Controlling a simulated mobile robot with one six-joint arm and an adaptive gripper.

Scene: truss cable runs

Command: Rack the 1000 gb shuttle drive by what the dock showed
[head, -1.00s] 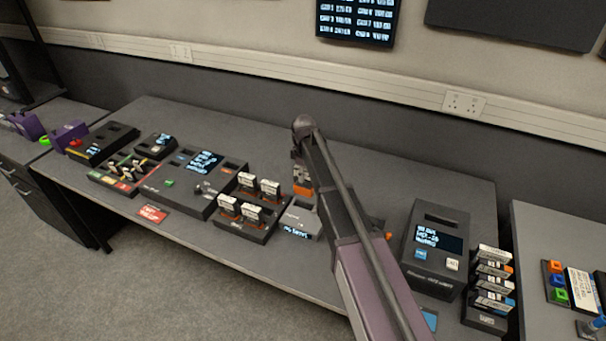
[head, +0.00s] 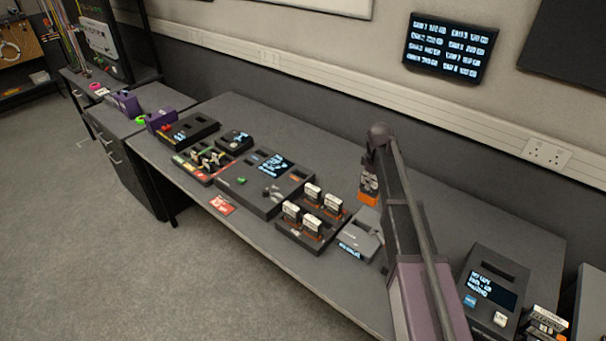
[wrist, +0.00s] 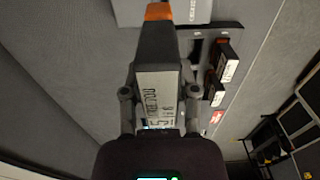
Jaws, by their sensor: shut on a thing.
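My gripper (head: 369,178) is shut on a dark shuttle drive with an orange end (head: 369,200). In the wrist view the drive's white label (wrist: 157,98) faces the camera between the fingers, its print too blurred to read surely. The drive hangs in the air, with the grey dock (head: 352,238) below it in the head view. The dock's small front display is lit but unreadable. A black rack (head: 290,238) left of the dock holds several upright drives with white labels. The rack also shows in the wrist view (wrist: 232,30).
A wall screen (head: 447,47) lists several entries with sizes. Left of the rack stand a dark console (head: 258,203) and a red card (head: 221,205). A black device with a display (head: 490,292) stands at the right. The back strip of the table is clear.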

